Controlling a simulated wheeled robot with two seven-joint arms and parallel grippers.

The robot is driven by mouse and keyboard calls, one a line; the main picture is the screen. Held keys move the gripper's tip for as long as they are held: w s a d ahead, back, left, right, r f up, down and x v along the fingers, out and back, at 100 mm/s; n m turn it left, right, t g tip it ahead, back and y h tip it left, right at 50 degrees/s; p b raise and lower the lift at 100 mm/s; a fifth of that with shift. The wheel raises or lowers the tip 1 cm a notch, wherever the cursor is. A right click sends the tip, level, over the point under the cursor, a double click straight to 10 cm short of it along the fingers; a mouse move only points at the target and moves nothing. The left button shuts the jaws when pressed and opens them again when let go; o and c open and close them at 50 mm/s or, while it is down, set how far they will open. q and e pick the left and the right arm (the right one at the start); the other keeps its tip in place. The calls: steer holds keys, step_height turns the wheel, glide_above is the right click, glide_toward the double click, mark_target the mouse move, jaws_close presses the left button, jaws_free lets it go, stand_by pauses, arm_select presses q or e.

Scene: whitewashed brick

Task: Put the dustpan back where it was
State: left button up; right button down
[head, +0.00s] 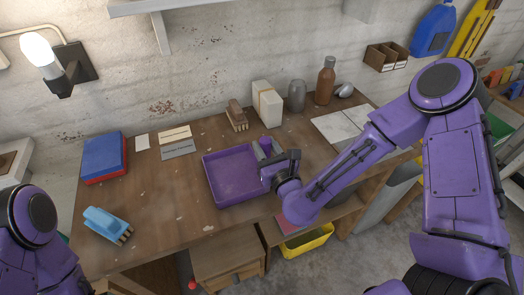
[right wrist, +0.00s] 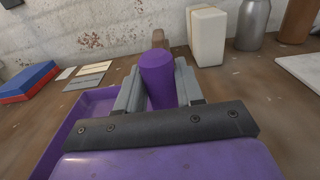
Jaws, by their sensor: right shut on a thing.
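The purple dustpan (head: 232,176) is a shallow square pan on the wooden workbench, near its front middle. Its handle (right wrist: 158,72) stands up between the grey fingers of my right gripper (head: 266,152), which is shut on it. In the right wrist view, part of the pan (right wrist: 75,128) shows at the left, behind and below my gripper (right wrist: 160,90). I cannot tell whether the pan touches the bench. In the head view, only a purple part of my left arm shows at the lower left; its gripper is not in view.
On the bench (head: 160,215) are a blue brush (head: 107,224), a blue and red box (head: 104,157), small cards (head: 176,140), a wooden brush (head: 237,115), a white block (head: 267,102), a grey canister (head: 297,95), a brown bottle (head: 325,81) and pale tiles (head: 341,127).

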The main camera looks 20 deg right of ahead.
steer(key=shift+s+d, duration=0.1)
steer(key=shift+s, duration=0.1)
steer(key=c, duration=1.1)
jaws_free()
steer(key=shift+f, duration=0.1)
steer(key=o, duration=0.4)
steer(key=shift+w, duration=0.1)
